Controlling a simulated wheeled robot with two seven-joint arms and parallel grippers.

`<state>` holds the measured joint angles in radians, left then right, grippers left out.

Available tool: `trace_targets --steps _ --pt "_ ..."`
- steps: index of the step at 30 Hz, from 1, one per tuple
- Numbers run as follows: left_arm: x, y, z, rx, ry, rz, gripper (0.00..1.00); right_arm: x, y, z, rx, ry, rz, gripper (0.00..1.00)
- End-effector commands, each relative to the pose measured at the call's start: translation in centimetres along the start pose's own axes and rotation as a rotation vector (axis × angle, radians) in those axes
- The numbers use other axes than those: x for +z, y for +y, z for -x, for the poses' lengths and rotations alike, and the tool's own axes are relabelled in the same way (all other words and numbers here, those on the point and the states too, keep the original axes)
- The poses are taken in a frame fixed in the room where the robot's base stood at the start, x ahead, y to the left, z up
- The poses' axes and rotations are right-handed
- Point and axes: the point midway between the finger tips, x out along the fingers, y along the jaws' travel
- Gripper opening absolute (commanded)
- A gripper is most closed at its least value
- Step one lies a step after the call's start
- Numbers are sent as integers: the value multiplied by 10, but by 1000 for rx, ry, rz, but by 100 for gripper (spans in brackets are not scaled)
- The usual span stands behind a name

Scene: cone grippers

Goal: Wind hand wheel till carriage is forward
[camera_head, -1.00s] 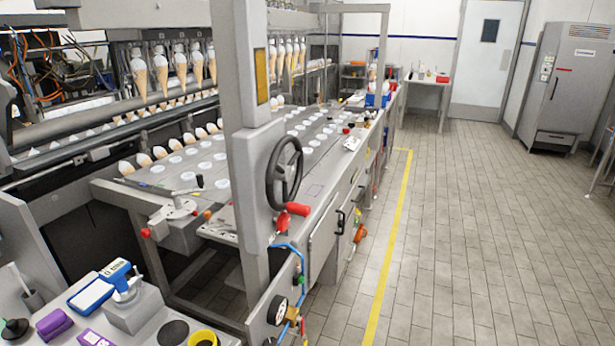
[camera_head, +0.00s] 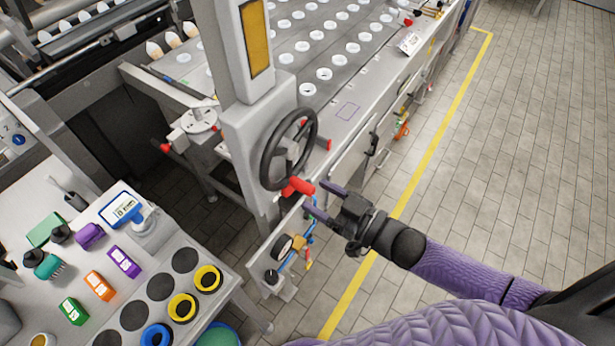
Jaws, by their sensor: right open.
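The hand wheel (camera_head: 267,160) is a black rimmed wheel on the side of a grey upright post (camera_head: 248,118). A red handle (camera_head: 298,187) sticks out at its lower side. My right gripper (camera_head: 317,200) has come in from the right. Its two dark fingers are apart, with the tips beside the outer end of the red handle; I cannot tell whether they touch it. The carriage cannot be singled out for certain; a grey bed (camera_head: 325,45) with rows of white round holders lies behind the wheel. My left gripper is not in view.
A small crank with a red knob (camera_head: 166,148) stands left of the post. Gauge and hoses (camera_head: 283,247) sit below the wheel. Tiled floor (camera_head: 500,170) is clear at right.

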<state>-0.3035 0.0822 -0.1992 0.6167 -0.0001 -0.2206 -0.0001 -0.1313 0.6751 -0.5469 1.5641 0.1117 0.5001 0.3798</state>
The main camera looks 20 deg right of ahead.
Motion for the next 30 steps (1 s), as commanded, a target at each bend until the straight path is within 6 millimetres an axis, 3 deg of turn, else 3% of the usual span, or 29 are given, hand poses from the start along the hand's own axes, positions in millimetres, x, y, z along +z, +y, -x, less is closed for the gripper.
trace_targets --steps 6,17,26,30 --pt "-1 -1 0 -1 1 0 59 0 0 -33 1 0 1 67" --pt "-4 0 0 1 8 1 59 1 0 -39 1 -3 1 67" --pt "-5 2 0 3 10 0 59 1 0 -39 1 -3 1 4" --pt "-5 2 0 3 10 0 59 1 0 -39 1 -3 1 0"
